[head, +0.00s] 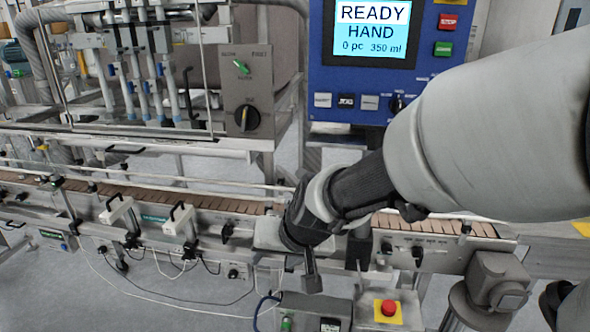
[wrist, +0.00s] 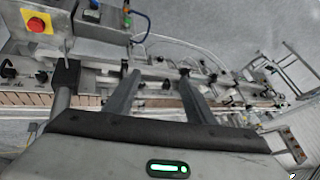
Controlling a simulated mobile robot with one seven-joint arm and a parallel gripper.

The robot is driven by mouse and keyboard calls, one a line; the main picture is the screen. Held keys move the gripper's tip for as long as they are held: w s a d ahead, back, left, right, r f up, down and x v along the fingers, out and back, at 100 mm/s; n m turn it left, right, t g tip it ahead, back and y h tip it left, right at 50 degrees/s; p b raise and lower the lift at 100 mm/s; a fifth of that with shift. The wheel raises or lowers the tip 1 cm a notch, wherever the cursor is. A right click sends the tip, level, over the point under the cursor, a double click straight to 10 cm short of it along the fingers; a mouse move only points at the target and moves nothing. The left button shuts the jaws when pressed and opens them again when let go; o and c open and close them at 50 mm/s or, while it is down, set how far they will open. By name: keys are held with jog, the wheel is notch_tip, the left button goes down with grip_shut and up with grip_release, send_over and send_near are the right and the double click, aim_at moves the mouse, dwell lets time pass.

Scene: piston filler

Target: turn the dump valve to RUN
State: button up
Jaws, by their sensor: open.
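I cannot tell for sure which part is the dump valve; no RUN label is readable.
The conveyor (head: 150,197) runs across, with sensor brackets in front. A blue panel (head: 345,85) reads READY, HAND.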

jog(key=w+a+f+h+b, duration=0.2)
jog(key=a+f+b, duration=0.15)
jog(key=f, duration=1.25)
jog(key=w+a+f+h+b, duration=0.1)
jog(key=a+f+b, duration=0.25)
jog(key=f, duration=1.25)
jog(key=s+d+f+t+h+b, duration=0.1)
jog(key=d+f+t+h+b, duration=0.15)
jog(key=f, duration=0.45)
jog(key=s+d+f+t+h+b, duration=0.1)
jog(key=s+d+f+h+b, duration=0.15)
jog(key=f, duration=0.55)
jog(key=s+d+f+n+t+h+b, duration=0.2)
jog(key=d+f+n+t+b, duration=0.15)
jog(key=d+f, duration=0.35)
jog(key=d+r+b+x, duration=0.2)
jog(key=b+x, duration=0.1)
jog(key=x, duration=1.5)
jog(key=shift+r+h, duration=0.25)
jog(key=shift+h, duration=0.05)
jog(key=shift+s, duration=0.1)
jog(key=shift+c, duration=0.3)
jog(key=c, duration=1)
